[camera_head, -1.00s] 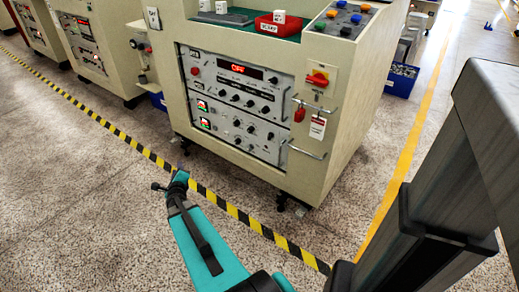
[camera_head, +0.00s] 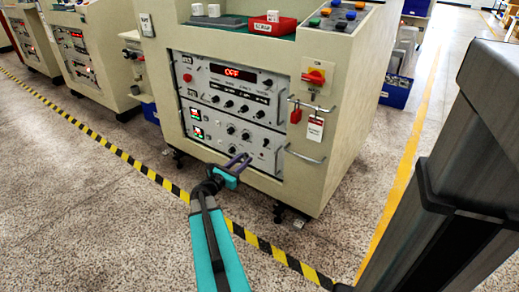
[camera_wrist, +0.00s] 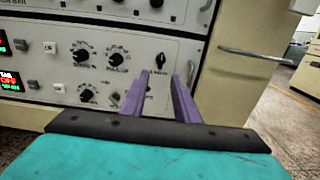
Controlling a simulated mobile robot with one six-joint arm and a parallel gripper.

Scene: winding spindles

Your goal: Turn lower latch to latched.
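The lower panel (camera_wrist: 45,68) of the cream console fills the wrist view. A small black pointer-shaped knob (camera_wrist: 161,61) sits near its right end, under the upper panel's edge, and may be the lower latch; its label is too blurred to read. In the head view the lower panel (camera_head: 225,131) is below the panel with the red OFF display. My gripper (camera_wrist: 158,79) has two purple fingers, apart and empty, pointing at the panel on either side of the knob's line. In the head view my gripper (camera_head: 240,160) is in front of the panel's lower right.
Round black knobs (camera_wrist: 117,58) sit left on the same panel. A metal handle (camera_wrist: 258,54) sticks out at the right. Red and white tags (camera_head: 315,129) hang on the console's right side. A red scrap tray (camera_head: 271,26) is on top. Open floor lies in front.

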